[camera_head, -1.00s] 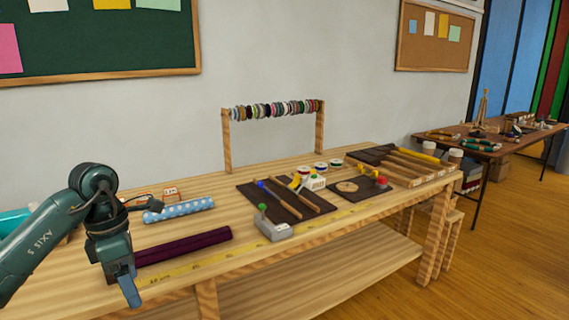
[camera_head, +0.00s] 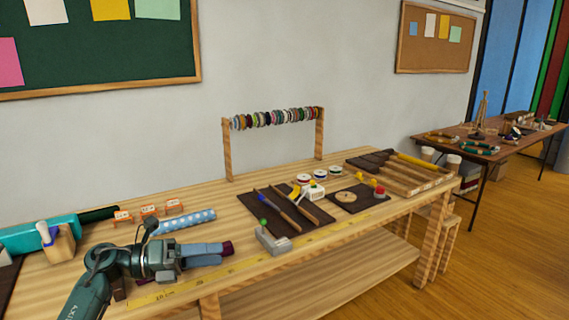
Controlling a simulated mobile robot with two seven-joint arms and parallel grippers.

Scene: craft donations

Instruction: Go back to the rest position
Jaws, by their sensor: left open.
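My left gripper (camera_head: 219,254) reaches in from the lower left over the front of the wooden workbench (camera_head: 330,233). Its two grey-blue fingers point right and are apart. They are in front of a dark purple roll. Only the right end of the purple roll (camera_head: 228,247) shows past the fingertips; the rest is hidden behind my gripper and wrist. I cannot tell whether the fingers touch the roll. My right gripper is not in view.
A blue dotted roll (camera_head: 186,221) lies just behind my gripper. Small orange-and-white stands (camera_head: 148,211) and a teal case (camera_head: 40,235) are behind my arm. A grey box with a green knob (camera_head: 272,241) and dark mats with tools lie to the right. A ribbon rack (camera_head: 228,150) stands behind.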

